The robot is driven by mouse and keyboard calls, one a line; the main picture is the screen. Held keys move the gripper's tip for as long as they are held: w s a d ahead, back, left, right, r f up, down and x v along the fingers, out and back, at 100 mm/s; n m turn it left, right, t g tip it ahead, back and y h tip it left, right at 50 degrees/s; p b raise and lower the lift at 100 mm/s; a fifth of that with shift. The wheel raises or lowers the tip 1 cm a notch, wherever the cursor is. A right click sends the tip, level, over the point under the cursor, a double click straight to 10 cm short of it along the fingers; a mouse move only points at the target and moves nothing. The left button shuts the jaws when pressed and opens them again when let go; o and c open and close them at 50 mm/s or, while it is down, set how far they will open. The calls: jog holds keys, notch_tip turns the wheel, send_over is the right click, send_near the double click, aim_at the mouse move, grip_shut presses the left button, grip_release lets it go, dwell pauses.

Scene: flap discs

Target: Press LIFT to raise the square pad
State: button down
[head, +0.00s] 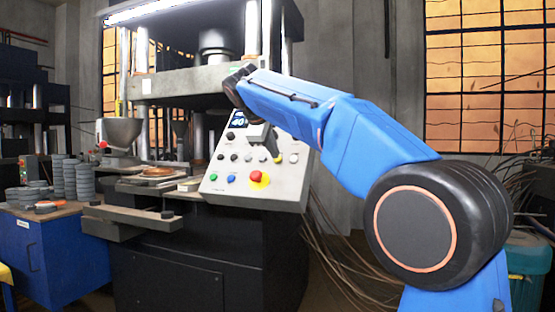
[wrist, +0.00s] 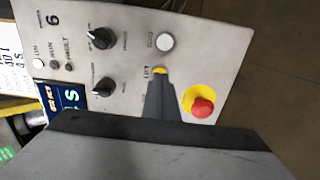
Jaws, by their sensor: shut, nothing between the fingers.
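The control panel (head: 240,190) is a tilted pale plate on the press front, with knobs, buttons and a small display. My gripper (head: 277,157) is shut and empty, over the panel's right part. In the wrist view its dark closed fingers (wrist: 160,80) reach to the LIFT label (wrist: 147,72). A small yellow patch shows at their tip; the fingers cover most of the LIFT spot, and I cannot tell whether they touch it. A brown round disc (head: 157,171) lies on the press's work area; I cannot make out the square pad clearly.
A red stop button on a yellow ring (wrist: 203,106) sits close beside my fingers. A white button (wrist: 165,42) and two black knobs are near. A blue cabinet (head: 45,255) with stacked grey discs stands left of the press. Loose cables hang at the right.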

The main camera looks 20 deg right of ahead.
jog(key=shift+x, duration=0.8)
dwell(1.0)
jog(key=v, duration=0.8)
dwell(0.7)
jog(key=s+d+f+m+g+y, duration=0.15)
jog(key=s+d+f, duration=0.25)
jog(key=s+f, duration=0.55)
jog(key=s+d+f+m+y, duration=0.1)
jog(key=s+d+f+m, duration=0.25)
jog(key=s+f, duration=0.6)
jog(key=s+f+m+g+y, duration=0.1)
jog(key=s+f+m, duration=0.2)
jog(key=s+f, duration=0.8)
jog(key=s+d+f+m+y, duration=0.1)
jog(key=s+f+m+y, duration=0.1)
jog(key=s+f, duration=0.9)
notch_tip(320, 180, down, 8)
jog(key=shift+f+m+g, duration=0.2)
jog(key=shift+m+g, duration=0.15)
jog(key=shift+m, duration=0.05)
jog(key=shift+s, duration=0.15)
